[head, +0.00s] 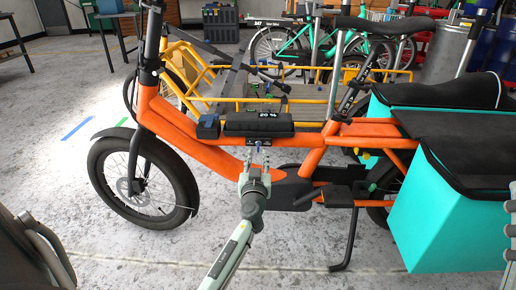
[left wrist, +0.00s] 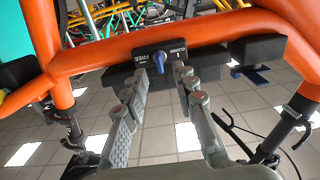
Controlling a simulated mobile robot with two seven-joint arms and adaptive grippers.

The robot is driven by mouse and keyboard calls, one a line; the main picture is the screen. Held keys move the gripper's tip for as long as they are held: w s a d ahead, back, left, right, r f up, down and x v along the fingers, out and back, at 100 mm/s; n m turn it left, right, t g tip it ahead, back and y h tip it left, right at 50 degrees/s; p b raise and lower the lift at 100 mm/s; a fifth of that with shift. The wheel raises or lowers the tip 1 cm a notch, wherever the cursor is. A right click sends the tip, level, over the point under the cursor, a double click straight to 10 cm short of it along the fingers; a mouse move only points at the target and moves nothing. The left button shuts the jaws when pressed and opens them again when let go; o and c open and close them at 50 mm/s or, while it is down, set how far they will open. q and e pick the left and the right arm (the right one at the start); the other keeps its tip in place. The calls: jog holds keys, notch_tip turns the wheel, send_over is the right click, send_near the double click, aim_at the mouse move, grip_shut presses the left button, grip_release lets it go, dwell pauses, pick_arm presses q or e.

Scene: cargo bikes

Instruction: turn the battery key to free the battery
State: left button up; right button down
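The orange cargo bike (head: 180,138) stands in front of me with a black battery (head: 258,122) marked "20 %" on its frame. Below the battery is a small black lock plate (head: 246,141) with a blue key (head: 258,147). In the left wrist view the labelled plate (left wrist: 140,57) appears upside down, and the key (left wrist: 158,60) points out towards my fingers. My left gripper (head: 256,160) is open just below the key. In the wrist view its fingertips (left wrist: 160,73) lie either side of the key, apart from it. Only a sliver of my right gripper (head: 511,232) shows at the right edge.
Turquoise side bags (head: 425,225) hang at the bike's rear right. A blue-black block (head: 208,127) sits left of the battery. The pedal and crank (head: 305,197) are close right of my left arm. Another yellow cargo bike (head: 205,80) stands behind.

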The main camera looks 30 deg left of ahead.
aim_at(258, 150)
pick_arm(q)
jog(key=shift+x, duration=2.15)
grip_shut()
